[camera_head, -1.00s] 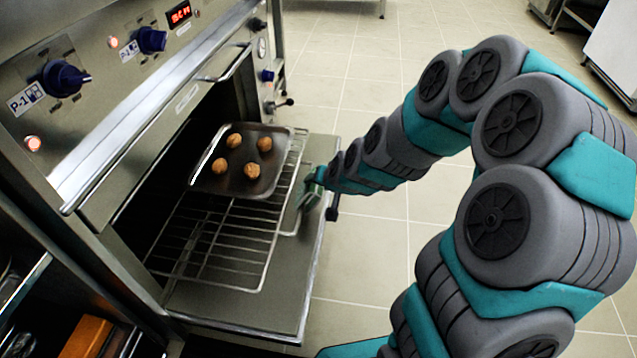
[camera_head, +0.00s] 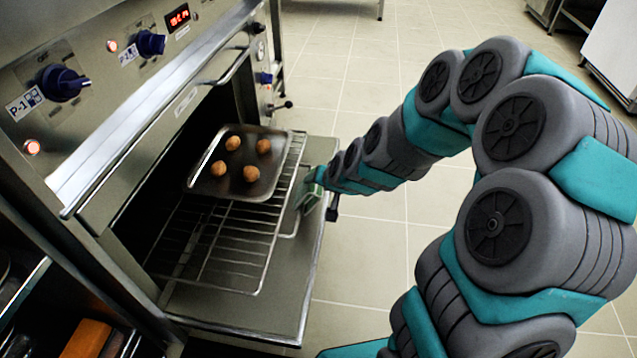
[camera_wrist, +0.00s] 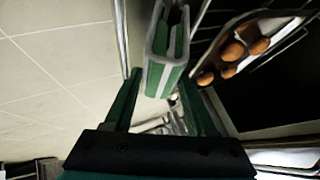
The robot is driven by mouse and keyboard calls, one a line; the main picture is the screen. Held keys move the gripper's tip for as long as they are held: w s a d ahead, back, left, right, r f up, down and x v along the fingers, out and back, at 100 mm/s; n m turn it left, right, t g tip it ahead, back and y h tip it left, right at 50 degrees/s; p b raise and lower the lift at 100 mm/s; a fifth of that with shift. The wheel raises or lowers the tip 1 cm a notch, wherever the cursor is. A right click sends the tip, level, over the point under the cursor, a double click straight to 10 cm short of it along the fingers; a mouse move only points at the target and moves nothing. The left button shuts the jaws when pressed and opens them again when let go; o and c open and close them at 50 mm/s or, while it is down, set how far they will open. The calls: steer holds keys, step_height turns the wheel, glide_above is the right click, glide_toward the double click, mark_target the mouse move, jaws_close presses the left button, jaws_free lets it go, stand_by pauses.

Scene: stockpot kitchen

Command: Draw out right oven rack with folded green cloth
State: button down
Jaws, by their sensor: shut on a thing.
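The wire oven rack (camera_head: 212,262) sticks out of the oven over the lowered door, with a dark baking tray (camera_head: 205,183) of several round brown buns on its far part. My gripper (camera_head: 318,186) is at the rack's right edge, above the door's outer edge. It is shut on the folded green cloth (camera_head: 310,197), which has pale edges. In the wrist view the cloth (camera_wrist: 160,68) stands between my fingers (camera_wrist: 160,84), beside the rack and tray. The cloth is at the rack's edge; I cannot tell how it sits around the bar.
The lowered oven door (camera_head: 240,318) lies under the rack. The oven front with blue knobs (camera_head: 150,43) and a bar handle (camera_head: 232,66) rises at the left. An orange box (camera_head: 86,340) sits on a shelf at the lower left. The tiled floor (camera_head: 365,240) beyond the door is clear.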

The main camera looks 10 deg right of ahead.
steer(key=shift+s+d+r, duration=0.15)
steer(key=shift+d+r, duration=0.15)
steer(key=shift+d, duration=0.15)
stand_by(1.1)
steer(key=shift+d+r, duration=0.1)
steer(key=shift+r, duration=0.35)
stand_by(0.5)
steer(key=shift+s+d+r+p, duration=0.15)
steer(key=shift+d+r, duration=0.2)
steer(key=shift+r, duration=0.35)
steer(key=shift+s+d+r+p, duration=0.15)
steer(key=shift+d+r, duration=0.25)
steer(key=shift+r, duration=0.3)
steer(key=shift+s+d+r+p, duration=0.15)
steer(key=shift+d+r, duration=0.2)
steer(key=shift+r, duration=0.35)
